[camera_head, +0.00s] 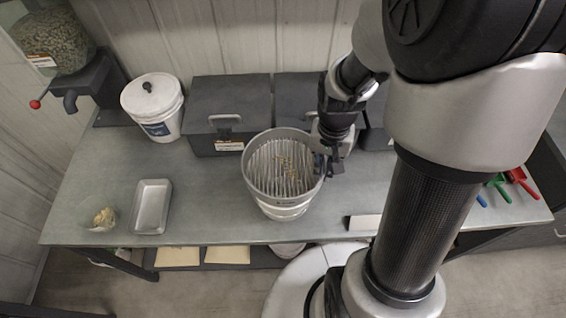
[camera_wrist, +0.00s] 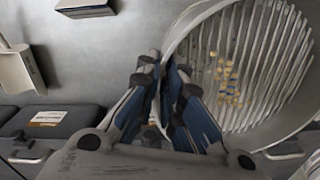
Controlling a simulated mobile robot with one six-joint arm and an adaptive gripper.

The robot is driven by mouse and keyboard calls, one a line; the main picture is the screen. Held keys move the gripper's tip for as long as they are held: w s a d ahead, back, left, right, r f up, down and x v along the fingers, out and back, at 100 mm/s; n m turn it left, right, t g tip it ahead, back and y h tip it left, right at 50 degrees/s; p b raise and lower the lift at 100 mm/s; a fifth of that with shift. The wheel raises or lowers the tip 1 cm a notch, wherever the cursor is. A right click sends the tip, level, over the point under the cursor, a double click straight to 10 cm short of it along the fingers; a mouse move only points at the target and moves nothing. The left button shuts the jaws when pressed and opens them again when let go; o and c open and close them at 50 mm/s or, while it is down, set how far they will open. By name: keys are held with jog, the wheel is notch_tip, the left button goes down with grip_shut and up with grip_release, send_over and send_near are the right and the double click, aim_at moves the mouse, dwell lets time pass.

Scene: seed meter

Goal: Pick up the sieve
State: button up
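The sieve (camera_head: 256,185) is a round, light grey pan with a slatted bottom and some tan seeds on it. It sits over a white bucket (camera_head: 284,210) near the middle of the bench; I cannot tell if it is lifted slightly. In the wrist view the sieve (camera_wrist: 262,138) fills the right side. My gripper (camera_head: 328,160) is at the sieve's right rim. In the wrist view the blue-padded fingers of my gripper (camera_wrist: 166,68) are close together with the rim between them and look shut on it. The pads hide the contact itself.
Dark lidded boxes (camera_head: 228,108) stand behind the sieve. A white lidded bucket (camera_head: 153,108) and a seed hopper (camera_head: 52,45) are at the back left. A metal tray (camera_head: 151,207) and a small bowl (camera_head: 102,220) lie left. Coloured scoops (camera_head: 522,182) lie far right.

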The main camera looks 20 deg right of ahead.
jog(key=shift+f, duration=0.4)
grip_shut()
jog(key=shift+r, duration=0.15)
